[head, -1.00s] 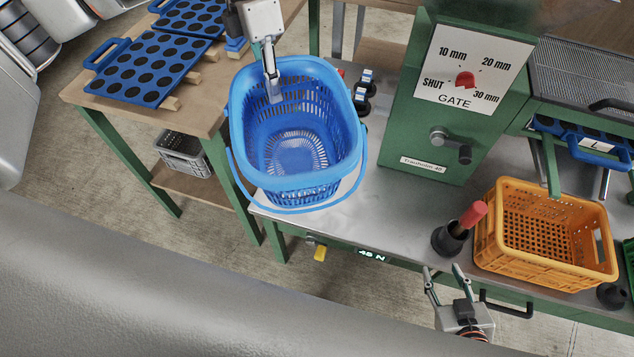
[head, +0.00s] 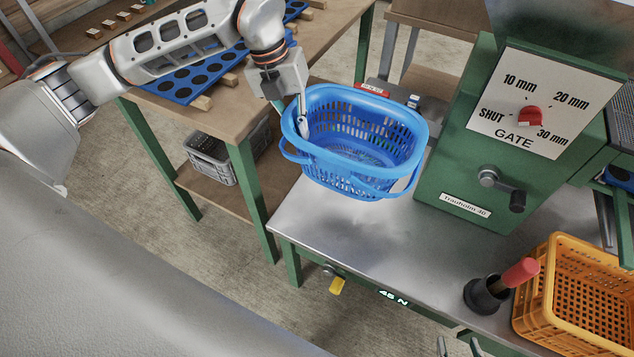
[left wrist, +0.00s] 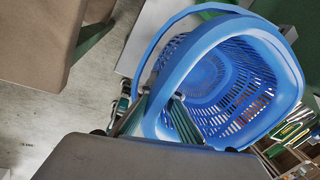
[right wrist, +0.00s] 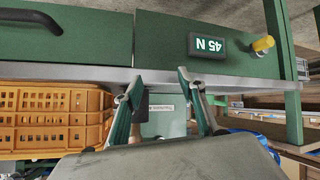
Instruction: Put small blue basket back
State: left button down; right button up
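The small blue basket (head: 395,165) is over the left end of the metal bench, beside the green machine. It is roughly upright, with its handle folded down at the front. I cannot tell whether its base touches the bench. My left gripper (head: 303,124) is at the basket's left rim. In the left wrist view the fingers (left wrist: 160,112) straddle the rim of the basket (left wrist: 188,48) and appear closed on it. My right gripper (right wrist: 165,88) is open and empty in front of the bench's front edge; only its fingertips show at the bottom of the head view.
The green machine (head: 450,165) with gate dial and crank stands right of the basket. The bench front (head: 345,235) is clear. A wooden table (head: 225,115) holds blue trays.

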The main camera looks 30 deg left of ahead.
pick_arm(q)
jog(key=a+b+x, duration=0.1)
jog(key=x, duration=0.4)
jog(key=a+b+x, duration=0.1)
jog(key=x, duration=0.4)
jog(key=s+a+f+b+x, duration=0.1)
jog(key=x, duration=0.5)
jog(key=shift+s+a+r, duration=0.1)
jog(key=shift+a, duration=0.15)
jog(key=shift+r, duration=0.1)
pick_arm(e)
jog(key=shift+w+a+r, duration=0.25)
jog(key=shift+w+a, duration=0.2)
jog(key=shift+a, duration=0.2)
pick_arm(q)
jog(key=c, duration=2.3)
grip_release()
pick_arm(e)
jog(key=shift+s+f, duration=0.2)
jog(key=shift+f, duration=0.15)
jog(key=shift+f, duration=0.1)
